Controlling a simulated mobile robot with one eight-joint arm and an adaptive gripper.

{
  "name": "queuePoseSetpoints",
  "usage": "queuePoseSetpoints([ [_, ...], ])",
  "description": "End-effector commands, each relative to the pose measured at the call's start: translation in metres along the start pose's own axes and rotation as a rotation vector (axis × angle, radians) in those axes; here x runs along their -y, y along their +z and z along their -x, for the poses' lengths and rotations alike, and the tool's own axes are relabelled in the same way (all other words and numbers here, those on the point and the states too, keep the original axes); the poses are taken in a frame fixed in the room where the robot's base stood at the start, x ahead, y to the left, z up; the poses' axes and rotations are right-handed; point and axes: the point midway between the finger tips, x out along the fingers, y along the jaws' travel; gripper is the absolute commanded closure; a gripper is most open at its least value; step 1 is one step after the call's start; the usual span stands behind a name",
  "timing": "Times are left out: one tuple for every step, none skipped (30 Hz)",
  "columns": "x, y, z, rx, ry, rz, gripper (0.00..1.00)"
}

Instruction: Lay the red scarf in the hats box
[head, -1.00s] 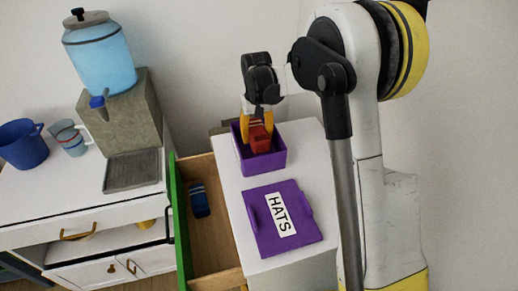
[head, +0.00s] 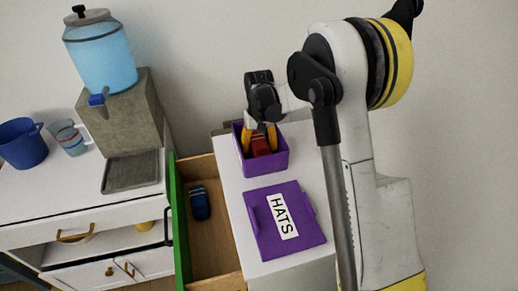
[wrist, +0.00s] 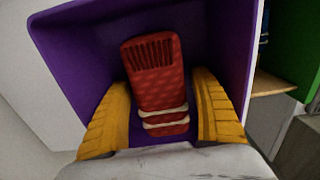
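The red scarf (head: 259,146), folded, with pale stripes and a fringed end, is inside the open purple hats box (head: 265,166). In the wrist view the scarf (wrist: 157,80) lies between the yellow fingers, with narrow gaps beside it. The box's purple walls (wrist: 75,55) surround it. My gripper (head: 260,141) points down into the box, its fingers spread to either side of the scarf. It is open; the wrist view also shows it (wrist: 163,118). The scarf's contact with the box floor is partly hidden.
The purple lid (head: 262,236), labelled HATS, lies flat on the white cabinet top (head: 235,190) in front of the box. An open drawer (head: 212,245) at left holds a blue striped item (head: 200,203). A water dispenser (head: 102,55), mug (head: 22,146) and cup stand further left.

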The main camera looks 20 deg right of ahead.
Motion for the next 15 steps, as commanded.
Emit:
queuePoseSetpoints([
  [0.000,0.000,0.000,0.000,0.000,0.000,0.27],
  [0.000,0.000,0.000,0.000,0.000,0.000,0.27],
  [0.000,0.000,0.000,0.000,0.000,0.000,0.27],
  [0.000,0.000,0.001,0.000,0.000,0.000,0.27],
  [0.000,0.000,0.002,0.000,0.000,0.000,0.27],
  [0.000,0.000,0.004,0.000,0.000,0.000,0.27],
  [0.000,0.000,0.007,0.000,0.000,0.000,0.27],
  [0.000,0.000,0.010,0.000,0.000,0.000,0.27],
  [0.000,0.000,0.017,0.000,0.000,0.000,0.27],
  [0.000,0.000,0.022,0.000,0.000,0.000,0.27],
  [0.000,0.000,0.029,0.000,0.000,0.000,0.27],
  [0.000,0.000,0.038,0.000,0.000,0.000,0.27],
  [0.000,0.000,0.045,0.000,0.000,0.000,0.27],
  [0.000,0.000,0.053,0.000,0.000,0.000,0.27],
  [0.000,0.000,0.062,0.000,0.000,0.000,0.27],
])
